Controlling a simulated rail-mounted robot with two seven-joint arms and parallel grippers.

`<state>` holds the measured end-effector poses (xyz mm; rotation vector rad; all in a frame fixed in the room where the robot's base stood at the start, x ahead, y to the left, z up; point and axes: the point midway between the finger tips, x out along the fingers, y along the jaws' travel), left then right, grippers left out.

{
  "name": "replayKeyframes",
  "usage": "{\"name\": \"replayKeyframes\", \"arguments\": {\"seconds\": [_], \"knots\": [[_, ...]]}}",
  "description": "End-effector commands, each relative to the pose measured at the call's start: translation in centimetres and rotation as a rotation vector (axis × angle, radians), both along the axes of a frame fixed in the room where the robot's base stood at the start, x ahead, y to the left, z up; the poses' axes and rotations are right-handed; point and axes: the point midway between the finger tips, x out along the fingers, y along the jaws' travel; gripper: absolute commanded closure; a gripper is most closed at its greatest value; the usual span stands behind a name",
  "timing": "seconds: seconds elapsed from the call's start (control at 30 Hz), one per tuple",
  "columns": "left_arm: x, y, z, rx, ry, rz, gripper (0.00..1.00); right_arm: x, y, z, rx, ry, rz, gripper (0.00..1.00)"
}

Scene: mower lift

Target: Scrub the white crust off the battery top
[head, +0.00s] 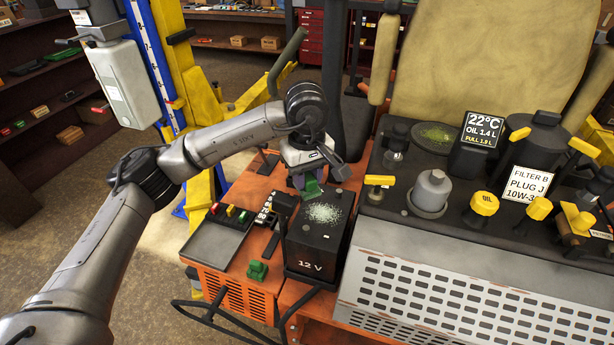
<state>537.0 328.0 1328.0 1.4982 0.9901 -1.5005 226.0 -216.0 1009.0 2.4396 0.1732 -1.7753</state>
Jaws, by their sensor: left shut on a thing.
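The black battery (312,262), marked 12 V, stands on the orange mower body. A patch of speckled whitish-green crust (324,213) lies on the middle of its top. My left gripper (308,180) reaches in over the back of the battery. It is shut on a green pad-like piece (311,191), partly hidden by the fingers. The green piece is just behind the crust; I cannot tell whether it touches the battery top. My right gripper is not in view.
A dark tray (212,247) with small coloured parts sits left of the battery. A small green object (257,271) lies in front of the tray. The engine, with yellow caps (484,203) and a perforated grey cover (455,295), crowds the right. A yellow lift post (176,60) stands behind.

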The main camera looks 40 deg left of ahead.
Motion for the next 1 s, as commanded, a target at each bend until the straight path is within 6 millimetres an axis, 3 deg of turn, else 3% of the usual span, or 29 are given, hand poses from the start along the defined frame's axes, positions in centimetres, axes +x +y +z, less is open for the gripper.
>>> {"name": "replayKeyframes", "arguments": {"seconds": [0.27,0.6,1.0], "knots": [[0.0,0.0,0.5,0.000,-0.001,0.000,0.90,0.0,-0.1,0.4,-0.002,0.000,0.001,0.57],[0.0,0.0,3.0,-0.001,-0.002,0.000,0.90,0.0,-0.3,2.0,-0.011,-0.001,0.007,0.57],[0.0,0.0,3.0,0.000,-0.001,0.000,0.90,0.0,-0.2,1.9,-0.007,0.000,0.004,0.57]]}}
